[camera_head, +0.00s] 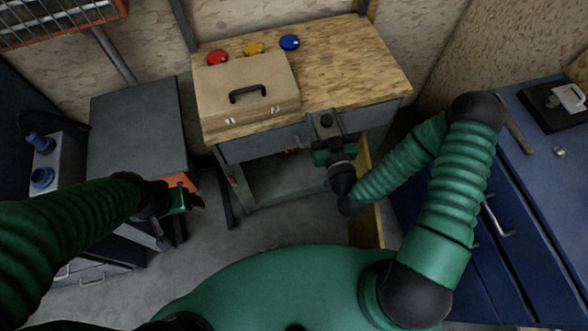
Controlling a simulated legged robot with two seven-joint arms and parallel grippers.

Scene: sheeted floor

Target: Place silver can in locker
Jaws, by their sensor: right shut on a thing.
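My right gripper (324,128) is at the front edge of the wooden-topped workbench (355,65), in front of its grey drawers. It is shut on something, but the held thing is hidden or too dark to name. My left gripper (190,201) hangs low at the left, beside the grey cabinet (133,125) and apart from the bench. Its finger spacing is unclear. I cannot clearly make out a silver can. A small silvery round object (559,151) lies on the blue cabinet (530,125) at the right, too small to identify. I cannot tell which unit is the locker.
A tan case (248,92) with a black handle sits on the bench. Red (217,57), yellow (253,48) and blue (289,42) round items lie behind it. A red-framed wire rack (55,22) hangs at upper left. Grey floor (285,220) is open below the bench.

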